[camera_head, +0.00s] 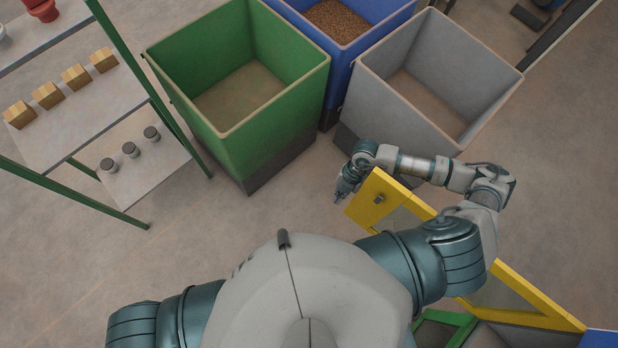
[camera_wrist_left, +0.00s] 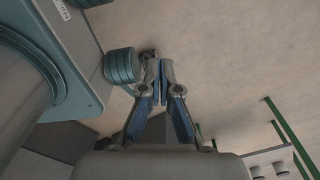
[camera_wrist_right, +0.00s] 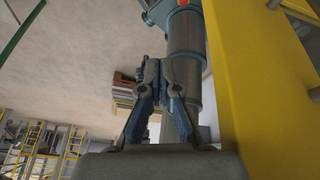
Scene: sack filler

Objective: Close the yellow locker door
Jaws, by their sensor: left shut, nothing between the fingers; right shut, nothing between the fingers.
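The yellow locker door (camera_head: 518,293) stands open in the head view, its yellow frame running from the lower right up to a free end near the picture's middle, with a small dark handle (camera_head: 379,198) there. My right arm passes over part of it. My right gripper (camera_head: 342,192) is shut and empty, just left of the door's free end. In the right wrist view the yellow frame (camera_wrist_right: 240,80) rises close on the right of the shut fingers (camera_wrist_right: 152,66). My left gripper (camera_wrist_left: 160,68) is shut and empty over bare floor; the head view does not show it.
Green (camera_head: 225,128), blue (camera_head: 335,45) and grey (camera_head: 368,105) bins stand ahead; the blue one holds brown grains. A green-framed shelf (camera_head: 60,140) with boxes and small cylinders stands at left. Floor between shelf and my body is clear. A green locker frame (camera_head: 445,318) shows at lower right.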

